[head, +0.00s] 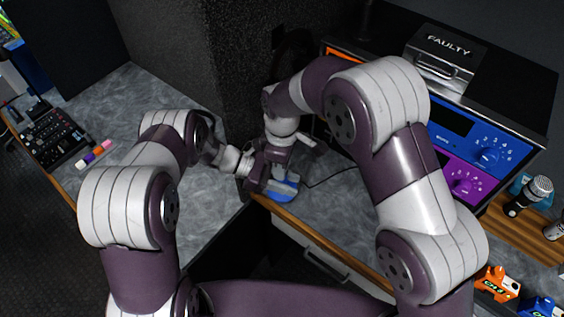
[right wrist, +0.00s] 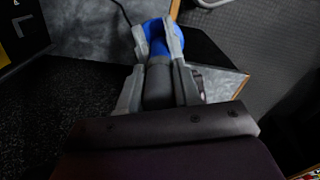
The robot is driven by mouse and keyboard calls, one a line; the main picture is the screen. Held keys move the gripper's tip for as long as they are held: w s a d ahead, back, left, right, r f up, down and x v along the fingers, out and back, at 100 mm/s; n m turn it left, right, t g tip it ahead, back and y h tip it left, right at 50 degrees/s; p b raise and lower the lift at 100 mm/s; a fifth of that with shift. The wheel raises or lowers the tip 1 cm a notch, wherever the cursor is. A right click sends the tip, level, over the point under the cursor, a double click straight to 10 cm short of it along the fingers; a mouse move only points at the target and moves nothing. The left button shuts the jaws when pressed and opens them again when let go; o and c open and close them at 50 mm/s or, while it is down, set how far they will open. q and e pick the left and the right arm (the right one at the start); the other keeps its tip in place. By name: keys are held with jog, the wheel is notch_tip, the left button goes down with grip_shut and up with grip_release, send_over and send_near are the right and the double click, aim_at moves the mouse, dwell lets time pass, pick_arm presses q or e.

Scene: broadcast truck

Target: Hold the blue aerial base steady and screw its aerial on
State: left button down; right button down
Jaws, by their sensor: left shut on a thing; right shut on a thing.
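The blue aerial base (head: 287,188) stands on the grey worktop near its front edge. Its blue part also shows in the right wrist view (right wrist: 178,38), at and beyond the fingertips. My left gripper (head: 282,184) comes in low from the left and is shut on the base. My right gripper (head: 290,170) comes down from above and is shut on the aerial. The aerial is a dark grey cylinder (right wrist: 157,86) between the right fingers (right wrist: 156,45), in line with the base. The joint between aerial and base is mostly hidden by the fingers.
An equipment rack with blue and purple panels (head: 464,150) stands right of the arms, a box marked FAULTY (head: 445,55) on top. A dark wall block (head: 222,70) stands behind. A mixer (head: 50,137) and coloured markers (head: 94,154) lie left. A microphone (head: 530,195) is at right.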

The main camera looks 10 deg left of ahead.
jog(key=m, duration=0.6)
jog(key=shift+m, duration=0.3)
jog(key=m, duration=0.3)
jog(key=shift+w, duration=0.1)
jog(key=c, duration=0.8)
grip_release()
jog(key=shift+r, duration=2.25)
